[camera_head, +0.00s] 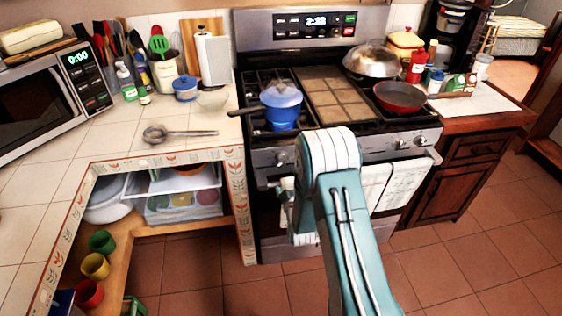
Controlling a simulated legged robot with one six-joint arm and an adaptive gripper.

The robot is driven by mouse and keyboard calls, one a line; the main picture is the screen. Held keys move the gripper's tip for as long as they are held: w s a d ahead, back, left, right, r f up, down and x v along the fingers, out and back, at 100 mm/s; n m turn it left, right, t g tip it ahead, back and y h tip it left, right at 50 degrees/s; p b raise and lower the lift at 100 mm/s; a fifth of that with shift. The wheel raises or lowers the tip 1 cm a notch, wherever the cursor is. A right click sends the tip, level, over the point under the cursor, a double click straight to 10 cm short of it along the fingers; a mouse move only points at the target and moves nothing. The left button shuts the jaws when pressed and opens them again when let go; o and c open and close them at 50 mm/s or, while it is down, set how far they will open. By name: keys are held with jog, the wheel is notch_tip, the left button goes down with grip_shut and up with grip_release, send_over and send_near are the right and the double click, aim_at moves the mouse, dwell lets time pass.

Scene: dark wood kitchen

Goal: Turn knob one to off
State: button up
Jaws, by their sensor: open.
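The stove (330,165) stands at the back centre. On its front panel I see a left knob (283,158) and two right knobs, one (399,143) and another (422,139). I cannot tell which is knob one, and the knob settings are too small to read. My teal and white arm reaches up in front of the stove and covers the middle of the panel. My gripper (288,200) shows partly at the left of the arm, below the left knob and in front of the oven door. It is open and looks empty; its fingertips are largely hidden.
A blue pot (283,104), a red pan (399,97) and a silver domed lid (371,60) sit on the stovetop. Towels (405,184) hang on the oven door. A tiled counter (110,142) with a ladle (178,134) stands left. Tiled floor (465,250) is clear at right.

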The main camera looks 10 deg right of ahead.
aim_at(282, 162)
jog(key=w, duration=1)
jog(key=shift+c, duration=0.3)
jog(key=c, duration=1.1)
